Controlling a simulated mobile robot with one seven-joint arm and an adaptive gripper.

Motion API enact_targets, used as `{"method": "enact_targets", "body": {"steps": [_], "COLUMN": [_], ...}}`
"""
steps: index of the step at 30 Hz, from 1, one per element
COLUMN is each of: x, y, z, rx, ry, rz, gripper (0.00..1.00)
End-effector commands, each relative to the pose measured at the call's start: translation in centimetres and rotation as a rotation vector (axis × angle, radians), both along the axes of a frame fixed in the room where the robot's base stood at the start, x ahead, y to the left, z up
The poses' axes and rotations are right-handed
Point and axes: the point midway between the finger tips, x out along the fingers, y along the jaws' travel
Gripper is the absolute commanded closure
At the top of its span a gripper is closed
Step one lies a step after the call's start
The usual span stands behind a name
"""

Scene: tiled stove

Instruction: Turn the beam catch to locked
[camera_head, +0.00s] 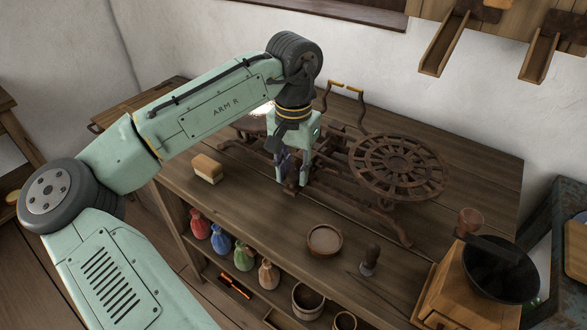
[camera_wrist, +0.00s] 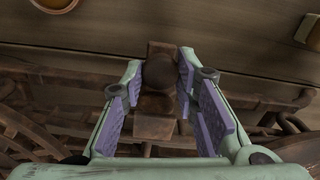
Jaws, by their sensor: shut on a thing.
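A rusty iron balance scale (camera_head: 398,165) with round openwork pans stands on the wooden table. The beam catch (camera_wrist: 159,74), a rusty brown block with a rounded knob, is at the scale's front middle. My gripper (camera_head: 287,176) reaches down to it from above. In the wrist view the purple-padded fingers stand on both sides of the catch's knob and are shut on it. In the head view the fingers mostly hide the catch. I cannot tell from these frames which position it is set to.
A wooden block (camera_head: 207,169) lies left of the scale on the table (camera_head: 270,215). A shallow round bowl (camera_head: 324,241) and a dark-handled tool (camera_head: 370,259) are in front. A grinder (camera_head: 499,270) stands at the right. Coloured sacks (camera_head: 221,239) sit on the shelf below.

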Motion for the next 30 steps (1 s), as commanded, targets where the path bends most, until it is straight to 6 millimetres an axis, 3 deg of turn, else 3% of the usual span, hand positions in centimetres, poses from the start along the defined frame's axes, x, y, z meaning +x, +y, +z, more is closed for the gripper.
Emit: {"method": "enact_targets", "body": {"steps": [5,18,27,28,30], "x": [0.0,-0.01,0.03,0.03,0.03], "y": [-0.01,-0.03,0.04,0.04,0.04], "z": [0.02,0.13,0.02,0.02,0.02], "rx": [0.0,-0.002,0.0,0.0,-0.001], "ry": [0.0,0.002,0.0,0.0,-0.001], "rz": [0.0,0.248,0.265,0.265,0.264], "gripper": [1.0,1.0,1.0,0.72,0.67]}}
